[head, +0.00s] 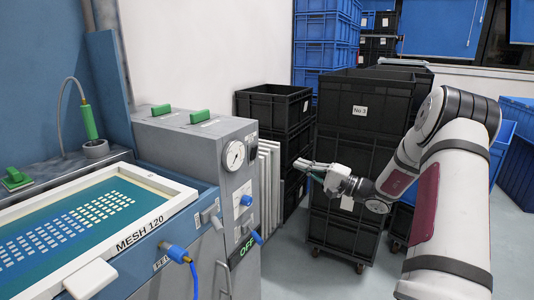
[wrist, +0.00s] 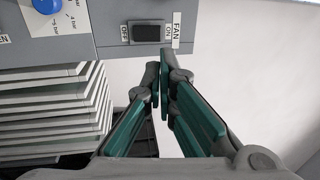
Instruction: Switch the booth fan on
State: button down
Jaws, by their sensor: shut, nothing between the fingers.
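The fan switch is a black rocker (wrist: 146,33) on the grey panel at the top of the wrist view. OFF is marked at its left end and ON at its right end, beside a FAN label (wrist: 177,30). I cannot tell for certain which end is pressed in. My gripper (wrist: 159,72) is shut and empty, its tips just below the rocker's right end in the picture; whether they touch the panel is unclear. In the head view my gripper (head: 302,164) is right of the grey cabinet (head: 185,150), and the rocker is not visible there.
A blue knob (wrist: 46,5) is left of the switch. Stacked pale frames (head: 268,190) stand beside the cabinet and fill the wrist view's left. A gauge (head: 234,155) and handles are on the cabinet's front. Black crates (head: 362,105) stand behind my gripper. Grey floor is clear at lower right.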

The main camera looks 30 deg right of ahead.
aim_at(256, 147)
jog(key=b+x, duration=0.2)
jog(key=x, duration=1.2)
jog(key=shift+f, duration=0.1)
jog(key=shift+a, duration=0.1)
